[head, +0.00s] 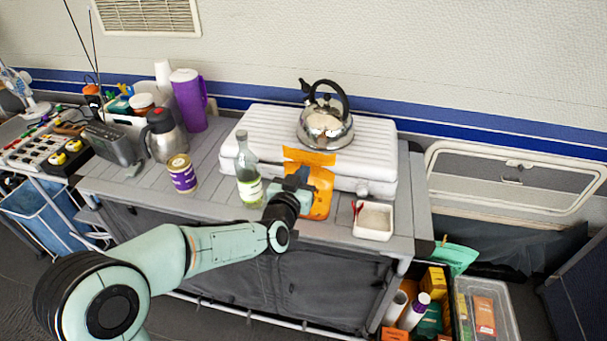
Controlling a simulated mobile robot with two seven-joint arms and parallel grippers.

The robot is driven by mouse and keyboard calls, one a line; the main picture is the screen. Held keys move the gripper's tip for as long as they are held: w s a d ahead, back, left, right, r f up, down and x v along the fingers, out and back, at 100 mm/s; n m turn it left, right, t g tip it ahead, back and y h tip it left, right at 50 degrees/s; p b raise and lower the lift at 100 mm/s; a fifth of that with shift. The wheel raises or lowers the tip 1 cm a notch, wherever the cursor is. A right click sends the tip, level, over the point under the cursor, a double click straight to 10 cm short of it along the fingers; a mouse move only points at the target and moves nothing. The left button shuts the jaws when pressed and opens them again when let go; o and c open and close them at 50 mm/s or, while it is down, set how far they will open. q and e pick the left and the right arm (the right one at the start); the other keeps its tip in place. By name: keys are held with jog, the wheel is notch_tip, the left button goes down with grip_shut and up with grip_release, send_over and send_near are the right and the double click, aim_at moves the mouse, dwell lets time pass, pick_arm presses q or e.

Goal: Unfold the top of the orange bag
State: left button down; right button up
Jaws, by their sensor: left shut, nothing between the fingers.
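The orange bag (320,190) stands on the grey counter against the front of the white ridged case. Its top part (309,157) shows as a separate orange flap lying on the case's upper edge. My left gripper (297,179) is in front of the bag at its upper part and covers some of it. Its fingers are shut with nothing between them. Whether the fingertips touch the bag cannot be told. My right gripper is not in view.
A glass bottle (248,172) stands close left of the bag. A white tray (373,221) sits to the right. A kettle (325,127) stands on the white case (265,125). A purple tin (182,174) and a steel jug (165,138) are further left.

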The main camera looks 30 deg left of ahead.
pick_arm(q)
jog(key=shift+r+b+v, duration=0.15)
jog(key=shift+r+v, duration=0.05)
jog(key=shift+v, duration=0.7)
jog(key=shift+r+b+v, duration=0.2)
jog(key=shift+v, duration=0.7)
jog(key=shift+r+b+v, duration=0.15)
jog(key=shift+r+v, duration=0.05)
jog(key=shift+v, duration=0.7)
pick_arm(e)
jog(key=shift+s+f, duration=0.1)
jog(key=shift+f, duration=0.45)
